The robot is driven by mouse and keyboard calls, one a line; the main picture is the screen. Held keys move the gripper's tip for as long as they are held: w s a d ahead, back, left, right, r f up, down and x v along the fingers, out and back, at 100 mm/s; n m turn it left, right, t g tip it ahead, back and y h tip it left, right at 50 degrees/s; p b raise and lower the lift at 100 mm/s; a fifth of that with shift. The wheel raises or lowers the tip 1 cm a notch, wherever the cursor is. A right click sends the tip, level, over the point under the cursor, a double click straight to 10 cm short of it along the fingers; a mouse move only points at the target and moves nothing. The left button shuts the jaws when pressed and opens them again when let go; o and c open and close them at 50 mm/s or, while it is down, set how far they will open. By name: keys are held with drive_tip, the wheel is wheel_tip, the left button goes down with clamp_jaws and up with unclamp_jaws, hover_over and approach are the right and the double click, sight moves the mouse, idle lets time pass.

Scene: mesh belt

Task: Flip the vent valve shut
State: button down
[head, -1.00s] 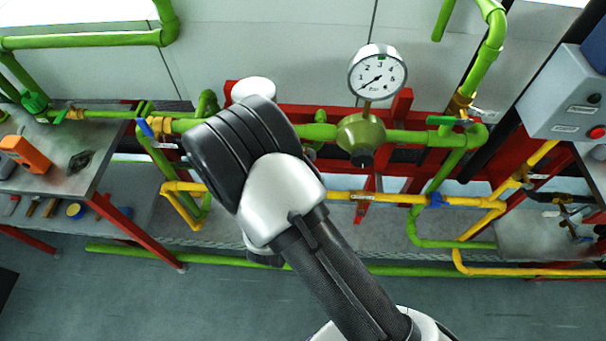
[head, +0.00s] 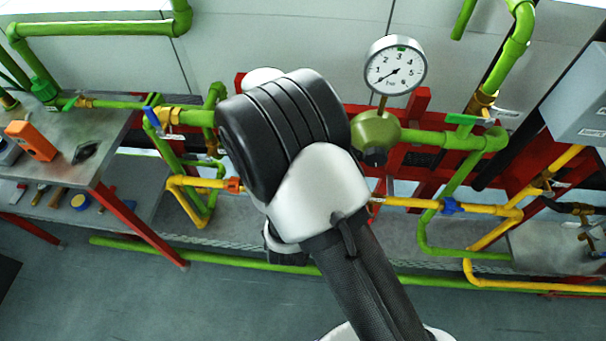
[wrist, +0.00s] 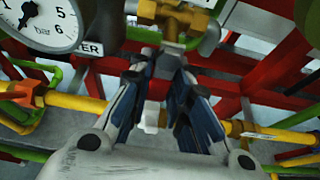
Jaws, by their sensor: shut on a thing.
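In the wrist view the two blue-grey fingers of my gripper (wrist: 163,72) close in from both sides below a brass valve (wrist: 172,18), which I take to be the vent valve. They are shut on its lower part, mostly hidden between the fingertips. Whether that part is the handle, and how it is turned, I cannot tell. In the head view my dark wrist covers the gripper and this valve.
A pressure gauge (head: 395,66) stands on a green regulator (head: 377,136) right of my wrist. A blue lever (head: 152,117) and an orange handle (head: 233,185) are on the left. Red frame bars and a yellow pipe (wrist: 70,103) run close behind the fingers.

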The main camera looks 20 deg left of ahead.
idle(0.3)
drive_tip(key=c, duration=1.5)
unclamp_jaws()
drive_tip(key=v, duration=0.7)
drive_tip(key=shift+s+r, duration=0.15)
drive_tip(key=shift+s, duration=0.1)
